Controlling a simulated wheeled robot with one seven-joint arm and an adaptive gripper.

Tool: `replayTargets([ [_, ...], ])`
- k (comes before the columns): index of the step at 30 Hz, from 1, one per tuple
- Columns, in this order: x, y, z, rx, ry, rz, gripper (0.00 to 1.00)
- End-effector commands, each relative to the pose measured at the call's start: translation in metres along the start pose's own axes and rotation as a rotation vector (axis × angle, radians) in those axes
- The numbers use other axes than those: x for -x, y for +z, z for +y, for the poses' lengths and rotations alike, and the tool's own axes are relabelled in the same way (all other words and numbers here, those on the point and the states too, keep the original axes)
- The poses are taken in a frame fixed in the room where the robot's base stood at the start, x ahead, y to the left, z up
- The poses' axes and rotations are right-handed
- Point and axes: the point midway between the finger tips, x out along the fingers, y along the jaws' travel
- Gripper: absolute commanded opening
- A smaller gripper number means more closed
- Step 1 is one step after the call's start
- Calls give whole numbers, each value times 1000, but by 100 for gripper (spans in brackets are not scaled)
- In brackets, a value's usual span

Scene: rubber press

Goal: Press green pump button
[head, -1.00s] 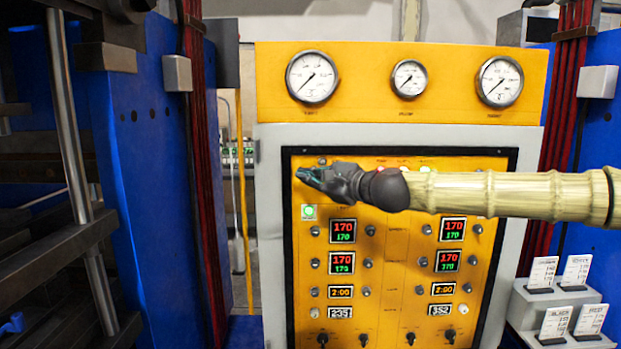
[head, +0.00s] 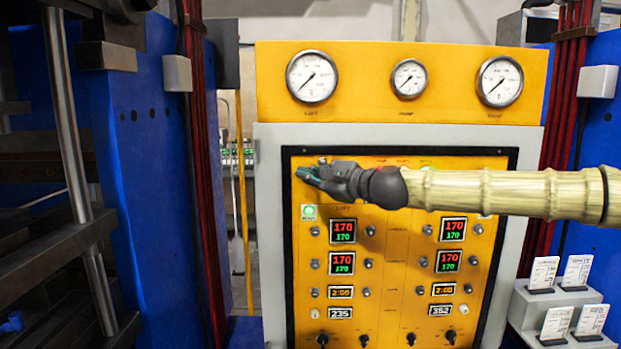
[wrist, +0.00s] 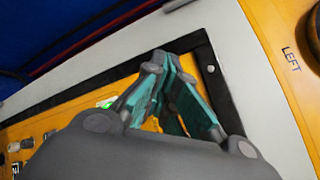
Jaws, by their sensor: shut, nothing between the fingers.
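A green light or button (head: 426,168) shows just above my forearm in the panel's top row, mostly hidden by the arm. I cannot read its label. My gripper (head: 303,173) is shut and empty, with teal fingertips, in front of the panel's upper left corner. It is above the left green button and well left of the top-row one. I cannot tell whether it touches the panel.
The yellow control panel (head: 397,235) has displays, knobs and switches below my arm. Three gauges (head: 312,77) sit above. Blue press frames (head: 150,150) stand at both sides. Label cards (head: 577,271) stand on a grey stepped stand at right.

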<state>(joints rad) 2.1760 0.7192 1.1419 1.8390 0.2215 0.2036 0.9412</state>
Motion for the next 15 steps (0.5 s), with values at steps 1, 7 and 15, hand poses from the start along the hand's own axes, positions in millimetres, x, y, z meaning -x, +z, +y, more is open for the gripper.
replayTargets([
  [1, 0, 0, 0, 0, 0, 0, 0],
  [7, -2, -1, -1, 0, 0, 0, 0],
  [15, -4, -2, -2, 0, 0, 0, 0],
])
